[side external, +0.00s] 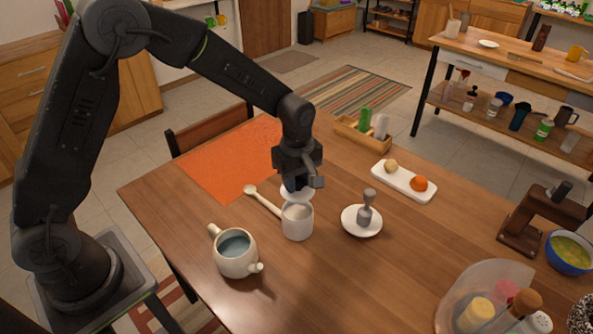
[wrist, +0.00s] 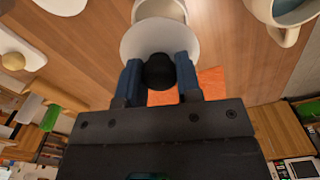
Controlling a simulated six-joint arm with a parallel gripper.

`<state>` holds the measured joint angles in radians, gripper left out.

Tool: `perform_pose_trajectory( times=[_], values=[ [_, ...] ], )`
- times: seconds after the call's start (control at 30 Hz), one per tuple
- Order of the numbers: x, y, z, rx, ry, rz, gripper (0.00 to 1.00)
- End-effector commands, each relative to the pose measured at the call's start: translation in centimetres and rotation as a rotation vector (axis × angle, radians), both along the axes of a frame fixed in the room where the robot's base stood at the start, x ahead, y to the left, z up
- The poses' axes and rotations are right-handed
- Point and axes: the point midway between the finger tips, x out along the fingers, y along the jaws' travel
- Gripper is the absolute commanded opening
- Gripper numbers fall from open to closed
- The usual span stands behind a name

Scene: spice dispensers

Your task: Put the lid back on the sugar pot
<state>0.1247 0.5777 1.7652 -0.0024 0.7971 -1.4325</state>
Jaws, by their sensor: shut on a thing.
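The sugar pot (side external: 298,222) is a white cup standing upright on the wooden table, its mouth open. In the wrist view the pot (wrist: 160,9) shows at the top edge, partly covered by the lid. The lid is a white disc (wrist: 150,37) with a dark round knob (wrist: 158,72). My gripper (wrist: 160,66) is shut on that knob, one blue finger on each side. In the side view my gripper (side external: 295,184) points down and holds the lid (side external: 298,196) just above the pot's far rim. Any contact between lid and rim cannot be told.
A white teapot (side external: 237,255) stands left of the sugar pot. A wooden spoon (side external: 262,201) lies close behind it. A saucer (side external: 350,226) with a grey-handled tool (side external: 366,207) is to the right. An orange mat (side external: 225,160) lies behind, and a white tray (side external: 404,185) farther right.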

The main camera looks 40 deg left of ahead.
Motion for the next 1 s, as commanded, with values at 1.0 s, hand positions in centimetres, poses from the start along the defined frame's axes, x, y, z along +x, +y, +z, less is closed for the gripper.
perform_pose_trajectory(
  times=[1.0],
  values=[
    [0.0,0.0,-5.1,0.0,0.0,0.0,0.09]
  ],
)
